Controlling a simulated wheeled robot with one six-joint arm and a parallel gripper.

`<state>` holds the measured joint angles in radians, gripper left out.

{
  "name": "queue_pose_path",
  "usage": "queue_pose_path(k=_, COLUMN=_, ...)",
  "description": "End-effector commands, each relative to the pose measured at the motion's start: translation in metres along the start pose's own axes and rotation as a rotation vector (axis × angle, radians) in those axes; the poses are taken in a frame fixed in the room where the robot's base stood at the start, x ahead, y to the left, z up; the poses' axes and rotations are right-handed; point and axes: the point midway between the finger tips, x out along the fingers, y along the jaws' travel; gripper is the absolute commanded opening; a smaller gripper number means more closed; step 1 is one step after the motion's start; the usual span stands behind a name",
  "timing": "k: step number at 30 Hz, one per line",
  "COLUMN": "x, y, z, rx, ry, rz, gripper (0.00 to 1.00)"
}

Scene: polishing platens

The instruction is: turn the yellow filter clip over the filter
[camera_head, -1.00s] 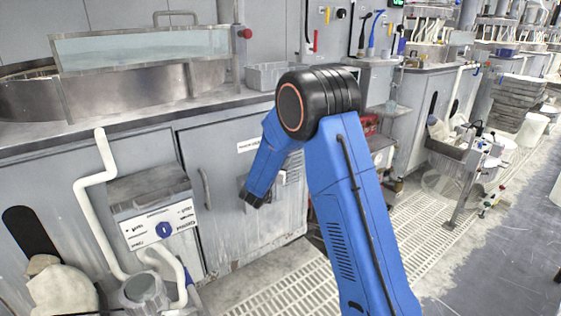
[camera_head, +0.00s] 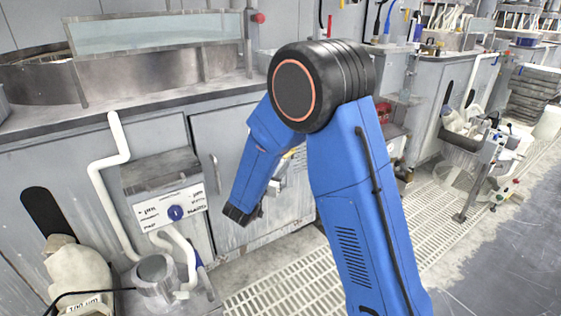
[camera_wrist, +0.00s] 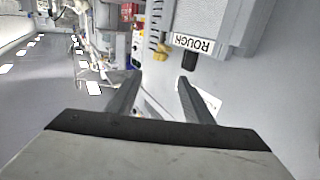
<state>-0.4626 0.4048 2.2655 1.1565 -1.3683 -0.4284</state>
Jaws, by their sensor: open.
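My gripper (camera_wrist: 160,82) is open in the wrist view, with its two dark fingers apart and nothing between them. A small yellow part (camera_wrist: 161,50) shows beyond the fingertips, beside a white label reading "ROUGH" (camera_wrist: 193,43). It may be the filter clip, but it is too small to tell its shape or how it is turned. A gap remains between it and the fingers. I cannot make out the filter for certain. In the head view my blue arm reaches down in front of the grey cabinet and the fingers cannot be made out.
A grey control box (camera_head: 165,190) with a blue knob and white pipes stands left of my arm. The grey cabinet (camera_head: 232,150) is behind it. A metal sink and worktop (camera_head: 120,118) run above. A floor grating (camera_head: 275,295) lies below; open floor (camera_head: 510,260) is at right.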

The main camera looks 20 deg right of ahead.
Motion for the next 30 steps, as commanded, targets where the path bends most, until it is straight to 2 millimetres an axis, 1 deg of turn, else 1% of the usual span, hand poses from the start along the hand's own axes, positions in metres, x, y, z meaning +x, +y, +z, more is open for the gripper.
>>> queue_pose_path(k=3, x=-0.009, y=0.000, z=0.000, rx=0.000, ry=0.000, rz=-0.001, gripper=0.47)
queue_pose_path(k=6, x=-0.012, y=0.000, z=0.000, rx=0.000, ry=0.000, rz=0.000, gripper=0.47)
queue_pose_path(k=17, x=-0.011, y=0.000, z=-0.002, rx=0.005, ry=-0.004, rz=-0.005, gripper=0.47)
queue_pose_path(k=20, x=-0.009, y=0.000, z=-0.007, rx=0.025, ry=-0.028, rz=-0.034, gripper=0.47)
queue_pose_path(k=25, x=-0.005, y=-0.004, z=-0.028, rx=0.091, ry=-0.113, rz=-0.147, gripper=0.47)
queue_pose_path(k=30, x=-0.011, y=-0.006, z=-0.050, rx=0.143, ry=-0.217, rz=-0.284, gripper=0.47)
